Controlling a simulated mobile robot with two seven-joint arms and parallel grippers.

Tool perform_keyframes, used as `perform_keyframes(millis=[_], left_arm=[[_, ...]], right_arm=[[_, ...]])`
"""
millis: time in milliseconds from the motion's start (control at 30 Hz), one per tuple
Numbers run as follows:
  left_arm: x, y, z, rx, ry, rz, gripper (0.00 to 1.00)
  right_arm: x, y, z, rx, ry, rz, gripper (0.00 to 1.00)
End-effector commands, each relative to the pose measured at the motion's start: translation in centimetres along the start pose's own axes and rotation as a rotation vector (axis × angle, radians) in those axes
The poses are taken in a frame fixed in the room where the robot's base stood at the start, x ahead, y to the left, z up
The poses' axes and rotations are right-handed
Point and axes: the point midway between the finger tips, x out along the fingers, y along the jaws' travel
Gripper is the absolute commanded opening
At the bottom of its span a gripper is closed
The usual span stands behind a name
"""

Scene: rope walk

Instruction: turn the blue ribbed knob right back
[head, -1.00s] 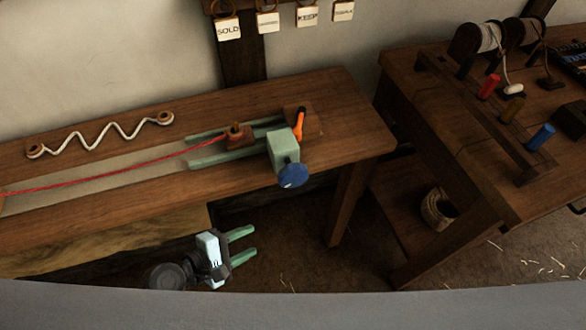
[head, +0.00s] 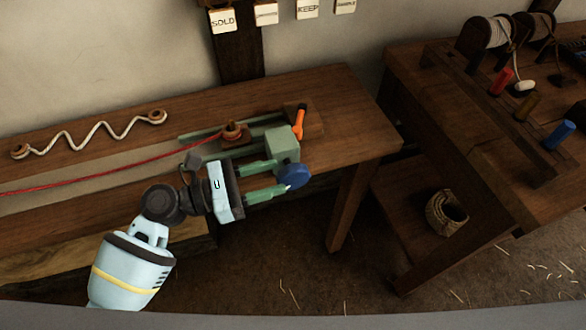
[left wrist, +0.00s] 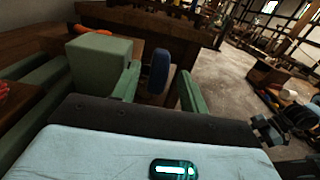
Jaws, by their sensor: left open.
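The blue knob (head: 293,176) sits on the front side of a green block (head: 280,143) at the right end of the bench slide; its ribs are too small to make out. My left gripper (head: 277,179) is open, with its green fingers pointing right at the knob. In the left wrist view the knob (left wrist: 159,71) stands edge-on between the two finger tips (left wrist: 158,85), with a gap visible to the right finger. Whether the left finger touches it I cannot tell. My right gripper is not in view.
An orange lever (head: 299,123) stands just behind the block. A red cord (head: 110,174) runs left from a wooden carriage (head: 234,134) on the slide. A white zigzag rope (head: 90,136) lies at the back of the bench (head: 345,115). A second table (head: 450,120) stands to the right.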

Motion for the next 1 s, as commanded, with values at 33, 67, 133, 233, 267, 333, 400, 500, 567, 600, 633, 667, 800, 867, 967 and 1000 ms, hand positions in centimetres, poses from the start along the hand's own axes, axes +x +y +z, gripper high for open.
perform_keyframes(millis=[33, 67, 133, 233, 267, 333, 400, 500, 567, 600, 633, 667, 800, 867, 967, 1000], left_arm=[[0.9, 0.0, 0.2, 0.001, -0.002, -0.001, 0.44], [1.4, 0.0, 0.1, 0.0, -0.003, -0.001, 0.44], [2.5, 0.0, 0.2, 0.001, -0.002, -0.001, 0.44], [3.7, 0.0, 0.1, 0.0, -0.002, 0.0, 0.44], [4.0, 0.0, 0.1, 0.0, -0.001, 0.0, 0.44], [4.7, 0.0, 0.0, 0.001, 0.0, 0.0, 0.44], [5.0, 0.0, 0.0, 0.002, 0.001, 0.0, 0.44], [5.3, 0.0, 0.0, 0.002, 0.001, 0.001, 0.44], [5.4, 0.0, 0.0, 0.002, 0.001, 0.001, 0.44], [5.4, 0.0, 0.0, 0.002, 0.001, 0.001, 0.44], [5.4, 0.0, 0.0, 0.002, 0.001, 0.001, 0.44], [5.4, 0.0, 0.0, 0.002, 0.001, 0.001, 0.44], [5.3, 0.0, 0.0, 0.002, 0.001, 0.001, 0.34], [5.3, 0.0, 0.0, 0.002, 0.001, 0.001, 0.27], [5.3, 0.0, 0.0, 0.002, 0.001, 0.001, 0.14], [5.3, 0.0, 0.0, 0.002, 0.001, 0.001, 0.08]], right_arm=[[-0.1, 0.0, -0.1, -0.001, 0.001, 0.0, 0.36], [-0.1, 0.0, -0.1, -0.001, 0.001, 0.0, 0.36], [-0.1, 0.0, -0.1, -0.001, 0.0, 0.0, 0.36], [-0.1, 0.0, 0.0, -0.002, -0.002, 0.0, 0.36], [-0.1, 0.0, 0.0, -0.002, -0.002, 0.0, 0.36], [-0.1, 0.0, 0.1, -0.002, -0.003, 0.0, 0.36], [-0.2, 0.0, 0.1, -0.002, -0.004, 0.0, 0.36], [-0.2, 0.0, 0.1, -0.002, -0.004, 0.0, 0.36], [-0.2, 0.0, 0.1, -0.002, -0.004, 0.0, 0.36], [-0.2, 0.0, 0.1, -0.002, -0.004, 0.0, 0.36], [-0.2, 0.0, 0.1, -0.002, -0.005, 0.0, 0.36], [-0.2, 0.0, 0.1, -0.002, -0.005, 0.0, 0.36], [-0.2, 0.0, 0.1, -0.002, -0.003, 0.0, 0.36], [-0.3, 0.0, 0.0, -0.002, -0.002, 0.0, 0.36], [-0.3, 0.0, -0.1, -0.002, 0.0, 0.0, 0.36], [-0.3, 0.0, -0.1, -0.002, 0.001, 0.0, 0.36]])
